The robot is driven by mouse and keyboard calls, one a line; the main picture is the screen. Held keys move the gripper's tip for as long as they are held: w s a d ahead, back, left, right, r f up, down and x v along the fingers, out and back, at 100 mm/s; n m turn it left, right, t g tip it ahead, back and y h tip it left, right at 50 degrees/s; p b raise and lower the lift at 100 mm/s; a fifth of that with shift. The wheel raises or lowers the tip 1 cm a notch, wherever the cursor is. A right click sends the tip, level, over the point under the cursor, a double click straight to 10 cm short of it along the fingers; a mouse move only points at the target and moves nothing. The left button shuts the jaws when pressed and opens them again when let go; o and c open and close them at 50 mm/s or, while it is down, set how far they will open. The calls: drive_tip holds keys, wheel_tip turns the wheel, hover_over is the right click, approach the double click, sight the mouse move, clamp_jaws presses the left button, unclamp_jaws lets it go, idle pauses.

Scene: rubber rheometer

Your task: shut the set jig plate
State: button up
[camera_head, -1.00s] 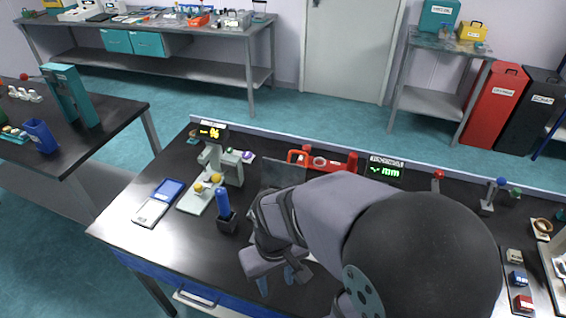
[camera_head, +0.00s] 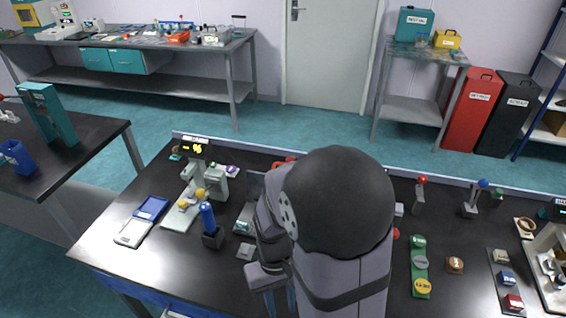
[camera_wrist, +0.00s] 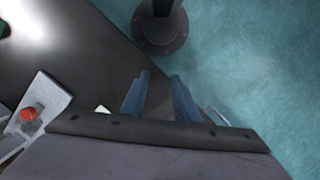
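A grey plate (camera_head: 254,187) stands raised on the black bench, just left of my arm in the head view. It looks like the set jig plate, and my arm hides part of it. A light base with a small green part (camera_head: 243,226) lies in front of it. My gripper (camera_wrist: 160,95) has two blue fingers, apart with nothing between them in the wrist view. In the head view the blue fingers (camera_head: 280,301) point down near the bench's front, nearer the camera than the plate. The wrist view shows the bench edge and floor under them, not the plate.
A grey block with a red knob (camera_wrist: 40,105) shows in the wrist view.

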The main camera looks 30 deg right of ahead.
drive_tip(key=shift+m+t, duration=0.5)
drive_tip(key=shift+t, duration=0.2)
drive_tip(key=w+d+f, duration=0.1)
drive_tip(key=w+d, duration=0.1)
drive_tip(key=w, duration=0.3)
drive_tip(key=w+d, duration=0.3)
drive_tip(key=w, duration=0.2)
drive_tip(key=w+d+f, duration=0.1)
drive_tip(key=w+d, duration=0.2)
drive_tip(key=w, duration=0.2)
drive_tip(key=shift+w+d+f+b, duration=0.1)
drive_tip(key=shift+w+f+b, duration=0.15)
drive_tip(key=shift+f+b, duration=0.1)
drive_tip(key=w+d+r+n+t+h, duration=0.1)
drive_tip(key=w+d, duration=0.2)
drive_tip(key=w, duration=0.2)
drive_tip(key=w+d+r+t, duration=0.1)
drive_tip(key=w+d, duration=0.2)
drive_tip(key=w, duration=0.3)
drive_tip(key=w+d+r+n+h, duration=0.1)
drive_tip(key=w+d+r+n, duration=0.2)
drive_tip(key=r, duration=0.4)
drive_tip(key=w+d+r+n+t+h, duration=0.1)
drive_tip(key=w+d+r+n, duration=0.2)
drive_tip(key=w+r+n, duration=0.3)
drive_tip(key=shift+r+n+t, duration=0.3)
drive_tip(key=shift+r+n, duration=0.5)
drive_tip(key=shift+r, duration=0.15)
drive_tip(key=shift+w+d+f, duration=0.1)
drive_tip(key=shift+w, duration=0.05)
